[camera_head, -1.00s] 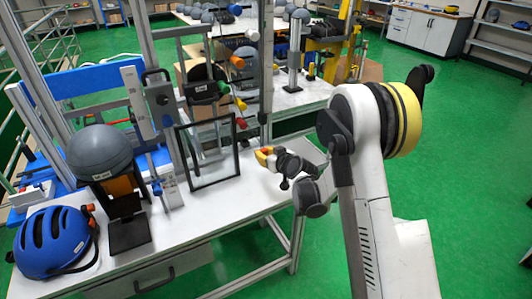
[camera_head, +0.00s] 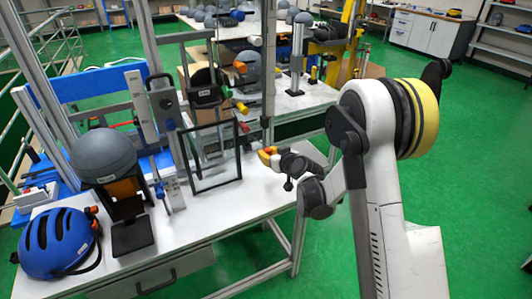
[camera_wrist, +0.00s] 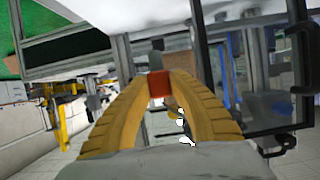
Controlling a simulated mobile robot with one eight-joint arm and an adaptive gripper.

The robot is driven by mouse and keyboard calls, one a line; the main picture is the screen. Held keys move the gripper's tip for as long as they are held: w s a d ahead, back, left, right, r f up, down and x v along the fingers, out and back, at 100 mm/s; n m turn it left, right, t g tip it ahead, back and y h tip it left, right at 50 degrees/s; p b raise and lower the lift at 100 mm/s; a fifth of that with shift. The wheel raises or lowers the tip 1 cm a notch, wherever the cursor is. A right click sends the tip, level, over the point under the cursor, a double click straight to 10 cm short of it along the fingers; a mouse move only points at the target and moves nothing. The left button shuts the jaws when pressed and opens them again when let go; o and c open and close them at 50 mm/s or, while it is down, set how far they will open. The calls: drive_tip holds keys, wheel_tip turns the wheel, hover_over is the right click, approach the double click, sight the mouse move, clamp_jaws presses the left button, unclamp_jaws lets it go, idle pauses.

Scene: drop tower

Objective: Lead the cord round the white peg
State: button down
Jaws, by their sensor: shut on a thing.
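My gripper (camera_head: 266,156) has yellow fingers and is shut on a small red piece (camera_wrist: 159,84), held between the fingertips in the wrist view. In the head view it is above the right part of the white bench, just right of the black frame. A white peg (camera_head: 255,40) shows at the upper middle, above an orange peg (camera_head: 240,67) and a yellow peg (camera_head: 242,107). My gripper is below the white peg in the picture and apart from it. I cannot make out the cord in either view.
An upright black frame (camera_head: 184,161) stands on the white bench (camera_head: 205,212) close to my gripper. A grey dome (camera_head: 103,155) on a stand and a blue helmet (camera_head: 58,241) are at the left. A metal post (camera_head: 268,70) rises behind my gripper. Green floor is free at the right.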

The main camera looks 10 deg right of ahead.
drive_tip(key=s+d+b, duration=0.1)
drive_tip(key=s+d, duration=0.1)
drive_tip(key=s, duration=0.4)
idle(0.3)
drive_tip(key=shift+s, duration=0.1)
